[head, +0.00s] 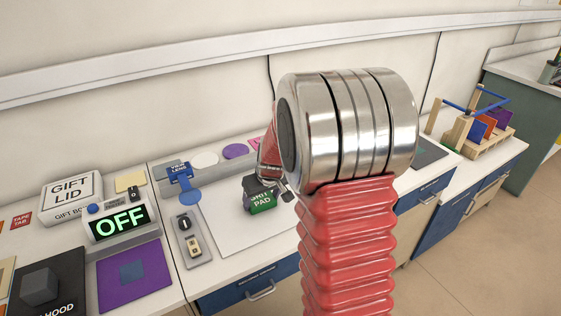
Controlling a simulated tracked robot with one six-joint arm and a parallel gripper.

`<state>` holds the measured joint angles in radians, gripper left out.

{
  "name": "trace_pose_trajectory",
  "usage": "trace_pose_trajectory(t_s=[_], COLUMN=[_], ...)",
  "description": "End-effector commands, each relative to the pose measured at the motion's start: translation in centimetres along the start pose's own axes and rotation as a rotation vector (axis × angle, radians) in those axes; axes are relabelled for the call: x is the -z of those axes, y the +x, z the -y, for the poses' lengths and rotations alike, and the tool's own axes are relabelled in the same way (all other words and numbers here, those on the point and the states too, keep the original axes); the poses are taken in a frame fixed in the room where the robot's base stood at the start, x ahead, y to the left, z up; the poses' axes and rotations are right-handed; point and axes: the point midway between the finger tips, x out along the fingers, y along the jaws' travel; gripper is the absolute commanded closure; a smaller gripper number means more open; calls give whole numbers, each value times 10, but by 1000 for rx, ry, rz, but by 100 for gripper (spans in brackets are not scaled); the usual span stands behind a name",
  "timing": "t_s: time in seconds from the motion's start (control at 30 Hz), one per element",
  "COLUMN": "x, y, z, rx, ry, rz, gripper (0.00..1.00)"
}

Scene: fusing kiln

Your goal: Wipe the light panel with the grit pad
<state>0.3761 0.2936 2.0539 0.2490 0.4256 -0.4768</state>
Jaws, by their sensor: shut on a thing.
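The grit pad (263,203), a dark and green block with white lettering, is over the light panel (229,235). The light panel is a flat pale rectangle on the counter. My gripper (266,184) is shut on the pad, mostly hidden behind my own arm. I cannot tell whether the pad touches the panel. The panel's right part is hidden by my arm.
A display reading OFF (120,222), a gift lid box (71,195) and a purple mat (157,281) are farther left. A wooden rack (477,138) stands right.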

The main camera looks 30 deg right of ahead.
Motion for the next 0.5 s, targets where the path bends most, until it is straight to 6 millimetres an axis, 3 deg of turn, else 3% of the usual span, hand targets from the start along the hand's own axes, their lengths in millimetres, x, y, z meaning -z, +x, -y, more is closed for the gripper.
trace_pose_trajectory(t_s=[0.5], x=[-4], y=[-5], z=[34], rx=[-4], ry=[13], rz=[1], gripper=[52])
